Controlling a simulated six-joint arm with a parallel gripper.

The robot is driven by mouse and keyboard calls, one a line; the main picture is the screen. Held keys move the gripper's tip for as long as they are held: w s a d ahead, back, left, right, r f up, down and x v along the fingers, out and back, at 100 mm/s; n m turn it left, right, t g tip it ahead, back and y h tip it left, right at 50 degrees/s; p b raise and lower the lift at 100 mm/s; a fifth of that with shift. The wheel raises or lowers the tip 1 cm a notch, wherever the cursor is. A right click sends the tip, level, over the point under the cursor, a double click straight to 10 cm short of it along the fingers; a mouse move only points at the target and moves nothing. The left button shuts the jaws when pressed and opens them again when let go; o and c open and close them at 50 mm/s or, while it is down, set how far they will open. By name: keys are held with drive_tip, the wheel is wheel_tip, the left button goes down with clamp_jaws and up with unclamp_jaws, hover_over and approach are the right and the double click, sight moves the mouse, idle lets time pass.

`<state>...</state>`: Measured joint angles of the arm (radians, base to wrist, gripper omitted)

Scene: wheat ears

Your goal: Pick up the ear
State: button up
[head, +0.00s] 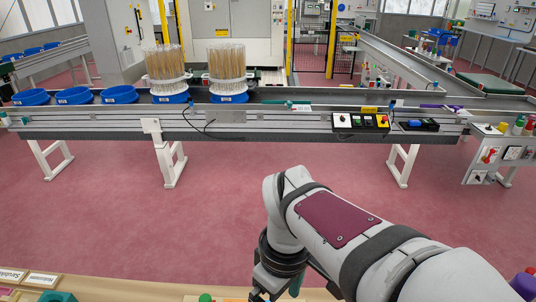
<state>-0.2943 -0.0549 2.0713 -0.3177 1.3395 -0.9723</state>
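Two dense bundles of tan wheat ears stand upright on the conveyor at the back. The left bundle (165,64) and the right bundle (227,62) each stand in a white ringed holder on a blue round base. Single ears cannot be told apart. My gripper (262,294) is black, points down at the bottom edge of the view, and is far in front of the bundles, over the near bench. Its fingertips are partly cut off, so I cannot tell its opening or whether it holds anything. A dark green piece (296,285) shows beside it.
Empty blue round bases (120,94) sit on the conveyor (270,120) to the left. A control box (361,121) hangs on its front rail. Open red floor lies between it and the wooden bench (130,290), which bears labels and small items.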

drive_tip(key=s+d+m, duration=0.3)
drive_tip(key=s+m, duration=0.2)
drive_tip(key=m, duration=0.1)
drive_tip(key=shift+s+d+y, duration=0.3)
drive_tip(key=shift+s+d, duration=0.05)
drive_tip(key=s+m, duration=0.2)
drive_tip(key=m, duration=0.1)
drive_tip(key=s+d+f+m, duration=0.1)
drive_tip(key=s+m, duration=0.2)
drive_tip(key=s+d+f+m, duration=0.1)
drive_tip(key=s+m, duration=0.1)
drive_tip(key=m, duration=0.1)
drive_tip(key=shift+s+f+y, duration=0.2)
drive_tip(key=shift+s+y, duration=0.05)
drive_tip(key=shift+y, duration=0.05)
drive_tip(key=shift+c, duration=1.4)
drive_tip(key=shift+s+m, duration=0.1)
drive_tip(key=shift+m, duration=0.2)
drive_tip(key=c, duration=0.6)
drive_tip(key=shift+o, duration=0.2)
